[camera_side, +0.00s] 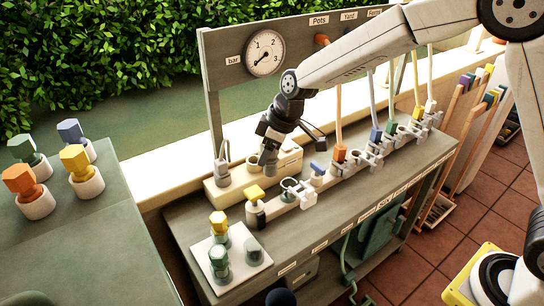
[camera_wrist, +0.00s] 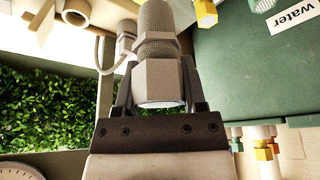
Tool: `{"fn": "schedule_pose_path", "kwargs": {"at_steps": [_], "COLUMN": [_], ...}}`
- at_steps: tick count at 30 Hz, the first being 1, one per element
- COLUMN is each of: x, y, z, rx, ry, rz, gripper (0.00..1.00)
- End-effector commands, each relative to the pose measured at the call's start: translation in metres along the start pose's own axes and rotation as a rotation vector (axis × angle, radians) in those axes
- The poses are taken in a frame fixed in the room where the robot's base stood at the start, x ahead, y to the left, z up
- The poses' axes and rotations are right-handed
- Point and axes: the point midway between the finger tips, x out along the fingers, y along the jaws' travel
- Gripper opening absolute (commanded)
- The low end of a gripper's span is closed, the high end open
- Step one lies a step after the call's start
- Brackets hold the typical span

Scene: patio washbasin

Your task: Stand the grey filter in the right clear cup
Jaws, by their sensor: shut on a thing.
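The grey filter (camera_side: 268,158) is upright, with a knurled body and a hexagonal section. The wrist view shows the filter (camera_wrist: 158,75) between the two dark fingers of my gripper (camera_wrist: 158,92), which is shut on it. In the side view my gripper (camera_side: 269,143) is over the cream block (camera_side: 232,188) at the back of the bench. I cannot tell whether the filter's lower end touches the block. Greenish clear cups stand on the white tray (camera_side: 240,272) at the front left; the right one (camera_side: 253,249) looks empty, though its inside is hard to see.
A grey fitting with a cable (camera_side: 223,172) stands left of the filter on the block. A yellow-topped piece (camera_side: 255,195) and a row of clamps (camera_side: 300,192) lie in front and right. A pressure gauge (camera_side: 265,54) hangs behind. A yellow-topped piece (camera_side: 218,222) stands on the tray.

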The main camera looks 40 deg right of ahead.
Motion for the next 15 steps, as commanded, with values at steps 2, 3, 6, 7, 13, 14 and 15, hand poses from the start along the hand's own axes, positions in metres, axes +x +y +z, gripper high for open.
{"fn": "schedule_pose_path", "kwargs": {"at_steps": [2,3,6,7,13,14,15], "x": [0.002,0.003,0.004,0.005,0.006,0.006,0.006], "y": [-0.026,-0.036,-0.059,-0.064,-0.097,-0.101,-0.107], "z": [-0.007,-0.009,-0.013,-0.014,-0.018,-0.018,-0.018], "rx": [-0.008,-0.007,-0.007,-0.007,-0.007,-0.007,-0.007], "ry": [0.001,0.002,0.004,0.005,0.012,0.014,0.014], "rz": [-0.001,-0.001,-0.001,0.000,-0.002,-0.002,-0.003], "gripper": [0.00,0.00,0.00,0.00,0.00,0.00,0.00]}}
